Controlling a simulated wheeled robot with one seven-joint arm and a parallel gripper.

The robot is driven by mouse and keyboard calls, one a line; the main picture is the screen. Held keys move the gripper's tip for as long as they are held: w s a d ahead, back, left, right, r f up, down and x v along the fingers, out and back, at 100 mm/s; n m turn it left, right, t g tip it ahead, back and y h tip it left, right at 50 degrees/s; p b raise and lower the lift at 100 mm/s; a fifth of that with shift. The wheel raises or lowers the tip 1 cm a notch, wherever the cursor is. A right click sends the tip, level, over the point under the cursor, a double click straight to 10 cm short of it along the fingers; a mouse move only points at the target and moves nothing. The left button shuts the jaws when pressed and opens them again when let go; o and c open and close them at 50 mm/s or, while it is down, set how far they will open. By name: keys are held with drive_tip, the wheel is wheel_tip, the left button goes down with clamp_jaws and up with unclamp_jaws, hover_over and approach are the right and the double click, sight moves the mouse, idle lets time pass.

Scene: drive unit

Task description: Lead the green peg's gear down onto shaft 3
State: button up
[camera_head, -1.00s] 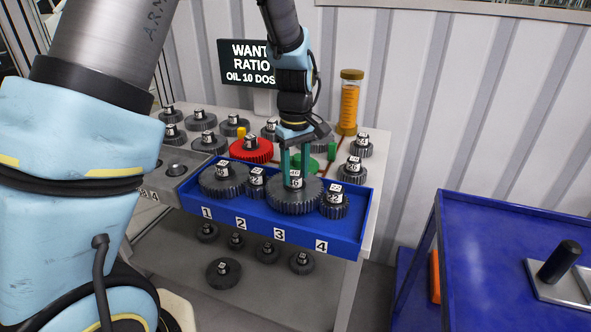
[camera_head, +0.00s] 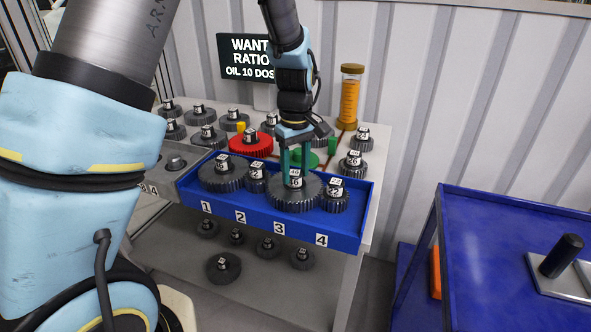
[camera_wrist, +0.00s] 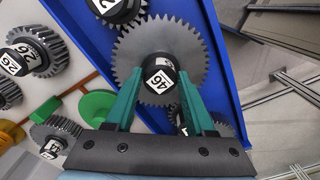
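The grey gear labelled 46 (camera_head: 294,198) is at position 3 of the blue tray (camera_head: 262,222), above the label 3. It looks level; its shaft is hidden under it. My gripper (camera_head: 296,170) points down with its teal fingers closed on the gear's black hub. The wrist view shows the fingertips (camera_wrist: 162,82) on both sides of the hub and the gear (camera_wrist: 150,45) below them. A green peg (camera_head: 332,146) and a green disc (camera_head: 308,159) stand on the table behind the tray. Whether the gear is fully seated I cannot tell.
In the tray, a small gear (camera_head: 335,201) stands close right of gear 46, and a small gear (camera_head: 257,182) and a large gear (camera_head: 221,178) stand to its left. A red gear (camera_head: 250,145) and an orange bottle (camera_head: 349,98) are behind. A blue cart (camera_head: 500,262) stands right.

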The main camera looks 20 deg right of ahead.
drive_tip(key=o, duration=0.4)
drive_tip(key=shift+o, duration=0.3)
drive_tip(key=shift+f, duration=0.1)
